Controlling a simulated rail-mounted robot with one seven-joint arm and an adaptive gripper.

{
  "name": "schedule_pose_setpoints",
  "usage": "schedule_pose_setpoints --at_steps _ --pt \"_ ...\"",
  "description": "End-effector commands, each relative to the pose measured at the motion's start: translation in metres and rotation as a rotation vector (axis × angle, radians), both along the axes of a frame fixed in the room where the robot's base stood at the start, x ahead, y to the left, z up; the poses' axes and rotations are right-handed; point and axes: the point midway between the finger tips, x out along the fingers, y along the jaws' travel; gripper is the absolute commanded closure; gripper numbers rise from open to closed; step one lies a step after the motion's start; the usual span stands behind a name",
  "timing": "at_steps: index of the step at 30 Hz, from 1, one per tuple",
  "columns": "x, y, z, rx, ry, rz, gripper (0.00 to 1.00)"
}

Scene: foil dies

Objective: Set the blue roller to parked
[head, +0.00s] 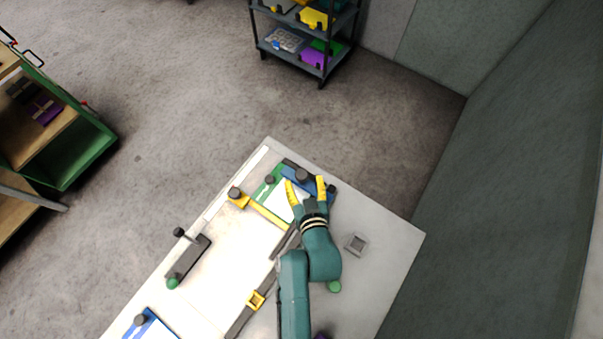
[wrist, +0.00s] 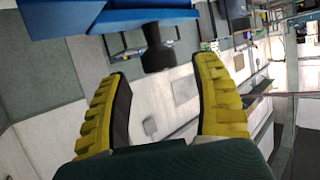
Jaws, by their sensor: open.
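A blue part (head: 291,173) with a dark knob (head: 302,175) sits at the far end of the white table; it looks like the blue roller, though much of it is hidden by my gripper. My gripper (head: 306,187) is open, its yellow fingers spread just in front of the knob. In the wrist view a blue bar (wrist: 100,20) runs across the top left, and a dark knob (wrist: 158,57) hangs from it. The knob appears between and just beyond the open fingertips (wrist: 160,77); I cannot tell whether they touch. Nothing is held.
A green part (head: 268,188) and a yellow bar (head: 266,213) lie left of the blue part. A dark handle unit (head: 188,262) and another blue-edged plate (head: 150,325) are further left. A small grey square block (head: 356,244) stands to the right. The table's right side is mostly clear.

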Motion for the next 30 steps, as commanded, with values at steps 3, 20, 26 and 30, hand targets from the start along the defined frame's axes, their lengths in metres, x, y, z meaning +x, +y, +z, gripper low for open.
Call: schedule_pose_setpoints --at_steps 3,20,26,30 --pt "0.02 0.004 -0.009 0.0 0.0 0.001 0.35" --pt "0.033 0.006 -0.014 0.001 0.001 0.0 0.6" --pt "0.033 0.006 -0.014 0.001 0.001 0.0 0.98" --pt "0.033 0.006 -0.014 0.001 0.001 0.0 1.0"
